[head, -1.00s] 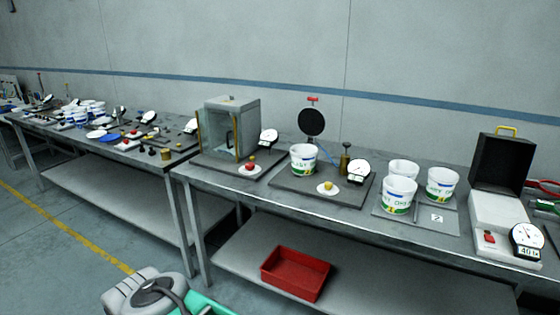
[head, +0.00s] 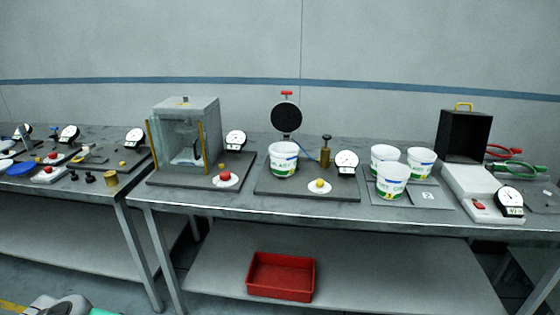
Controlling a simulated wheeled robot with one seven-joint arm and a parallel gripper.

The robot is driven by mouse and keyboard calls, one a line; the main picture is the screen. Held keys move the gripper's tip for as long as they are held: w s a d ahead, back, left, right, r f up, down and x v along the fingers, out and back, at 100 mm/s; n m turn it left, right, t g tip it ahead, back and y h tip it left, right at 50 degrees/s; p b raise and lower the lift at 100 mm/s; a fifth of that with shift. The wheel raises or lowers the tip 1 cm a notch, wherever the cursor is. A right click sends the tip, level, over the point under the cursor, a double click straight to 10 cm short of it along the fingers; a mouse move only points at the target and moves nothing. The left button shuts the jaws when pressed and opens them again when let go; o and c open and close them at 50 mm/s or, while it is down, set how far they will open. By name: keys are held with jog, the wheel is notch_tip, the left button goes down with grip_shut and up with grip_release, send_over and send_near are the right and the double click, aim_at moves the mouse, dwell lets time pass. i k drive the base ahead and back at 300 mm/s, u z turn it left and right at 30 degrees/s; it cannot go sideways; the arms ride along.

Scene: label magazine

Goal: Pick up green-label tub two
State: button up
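Several white tubs with green labels stand on the bench in the head view. Three are grouped on a grey plate (head: 435,204) marked with a "2" card (head: 427,195): a front tub (head: 391,182), a back left tub (head: 384,158) and a back right tub (head: 420,163). The front tub partly covers the back left one. Another green-label tub (head: 284,160) sits on a dark base under a round black disc. I cannot tell which is tub two from the label text.
A glass-fronted chamber (head: 187,135) stands left of the tubs. Gauges, including one (head: 345,162), stand between. A black box (head: 464,135) with a white unit is at the right. A red bin (head: 281,276) sits on the lower shelf.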

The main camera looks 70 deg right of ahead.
aim_at(284, 156)
jog(key=z, duration=0.5)
jog(key=i, duration=0.75)
jog(key=z, duration=1.55)
jog(key=i, duration=0.9)
jog(key=z, duration=0.1)
